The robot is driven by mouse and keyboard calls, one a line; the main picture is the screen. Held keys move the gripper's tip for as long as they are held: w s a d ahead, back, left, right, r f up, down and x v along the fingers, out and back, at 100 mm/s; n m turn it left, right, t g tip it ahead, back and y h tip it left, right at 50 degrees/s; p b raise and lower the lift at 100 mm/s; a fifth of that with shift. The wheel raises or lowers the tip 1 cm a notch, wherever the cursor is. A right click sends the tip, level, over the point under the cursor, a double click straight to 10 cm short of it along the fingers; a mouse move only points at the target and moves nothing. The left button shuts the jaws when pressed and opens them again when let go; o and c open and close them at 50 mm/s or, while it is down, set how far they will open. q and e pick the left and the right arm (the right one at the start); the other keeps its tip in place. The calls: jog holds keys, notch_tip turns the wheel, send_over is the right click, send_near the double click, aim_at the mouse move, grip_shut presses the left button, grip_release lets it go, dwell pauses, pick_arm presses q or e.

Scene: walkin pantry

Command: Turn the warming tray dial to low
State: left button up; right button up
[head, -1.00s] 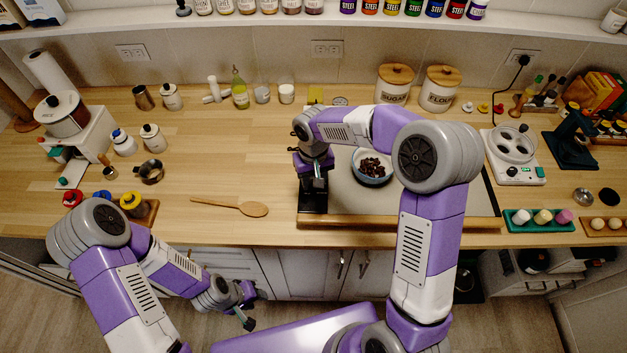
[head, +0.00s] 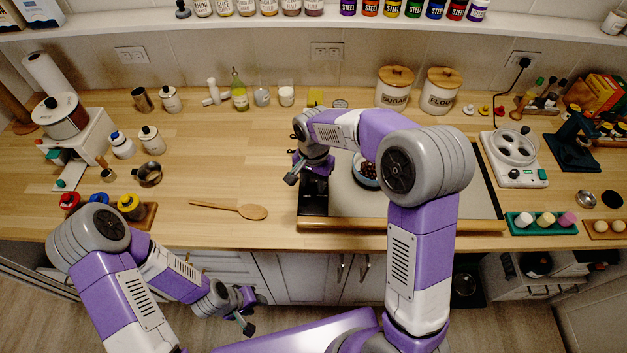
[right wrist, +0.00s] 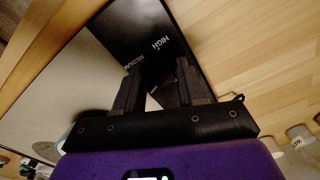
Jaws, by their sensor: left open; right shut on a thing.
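The warming tray (head: 430,195) lies on the counter, with a grey plate and a black control panel (head: 313,204) at its left end. In the right wrist view the panel (right wrist: 140,28) carries the words HIGH and MEDIUM; lower lettering is hidden by the fingers. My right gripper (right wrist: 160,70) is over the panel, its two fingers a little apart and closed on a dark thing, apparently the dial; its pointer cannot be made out. In the head view my right gripper (head: 293,172) hides the dial. My left gripper (head: 247,318) is open and empty, below the counter's front edge.
A bowl of dark pieces (head: 364,172) stands on the plate, partly behind my right arm. A wooden spoon (head: 232,208) lies left of the tray. Sugar (head: 394,86) and flour (head: 440,91) canisters stand behind. The counter left of the panel is mostly clear.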

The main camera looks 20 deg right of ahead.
aim_at(314, 182)
jog(key=shift+r, duration=0.1)
dwell(0.5)
jog(key=o, duration=1.1)
jog(key=shift+c, duration=0.2)
notch_tip(314, 182, up, 8)
jog(key=shift+f+p, duration=0.25)
jog(key=shift+p, duration=0.35)
